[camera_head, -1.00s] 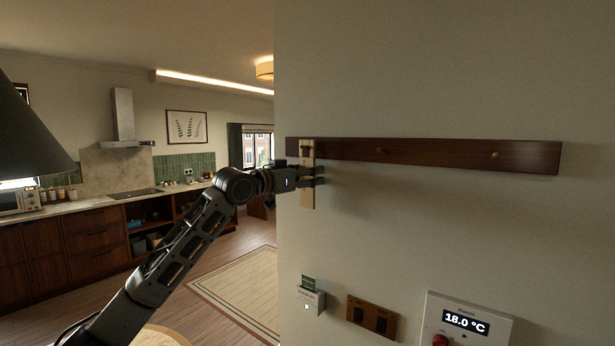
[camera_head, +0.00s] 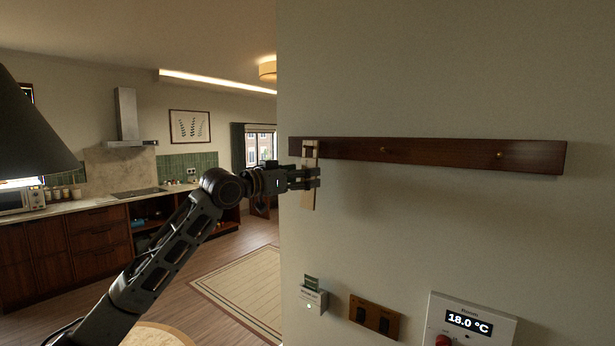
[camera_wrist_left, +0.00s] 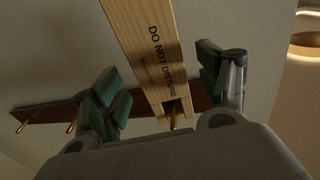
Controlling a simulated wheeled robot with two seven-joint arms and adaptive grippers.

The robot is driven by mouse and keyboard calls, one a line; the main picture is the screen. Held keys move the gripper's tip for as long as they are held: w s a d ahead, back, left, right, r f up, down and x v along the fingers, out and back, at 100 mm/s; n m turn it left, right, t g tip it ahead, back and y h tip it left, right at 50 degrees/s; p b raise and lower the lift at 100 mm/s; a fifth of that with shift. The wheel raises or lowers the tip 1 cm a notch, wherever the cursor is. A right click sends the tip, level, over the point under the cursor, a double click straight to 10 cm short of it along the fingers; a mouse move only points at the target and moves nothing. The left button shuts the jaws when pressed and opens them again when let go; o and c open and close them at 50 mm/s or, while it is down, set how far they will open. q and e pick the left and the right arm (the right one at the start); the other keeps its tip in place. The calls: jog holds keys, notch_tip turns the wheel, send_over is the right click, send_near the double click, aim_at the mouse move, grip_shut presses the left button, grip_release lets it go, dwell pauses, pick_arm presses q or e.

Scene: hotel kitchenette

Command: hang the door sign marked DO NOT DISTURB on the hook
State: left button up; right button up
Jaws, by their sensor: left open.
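The door sign (camera_head: 308,195) is a narrow pale wooden plate, upright against the left end of the dark wooden hook rail (camera_head: 440,152). In the left wrist view the sign (camera_wrist_left: 140,35) reads DO NOT DISTURB, and a brass hook (camera_wrist_left: 173,123) shows in its cut-out. My right gripper is not in view.
Two more brass hooks stand on the rail, one mid-rail (camera_head: 383,150) and one at the right (camera_head: 499,155). Below are a small white box (camera_head: 312,299), a wooden switch plate (camera_head: 374,316) and a thermostat (camera_head: 470,322). The wall between is clear. A dark lampshade (camera_head: 30,125) is at the left.

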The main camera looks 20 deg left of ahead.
pick_arm(q)
jog(key=v, duration=0.8)
jog(key=shift+s+a, duration=0.15)
jog(key=shift+s, duration=0.1)
dwell(0.4)
jog(key=shift+f, duration=0.1)
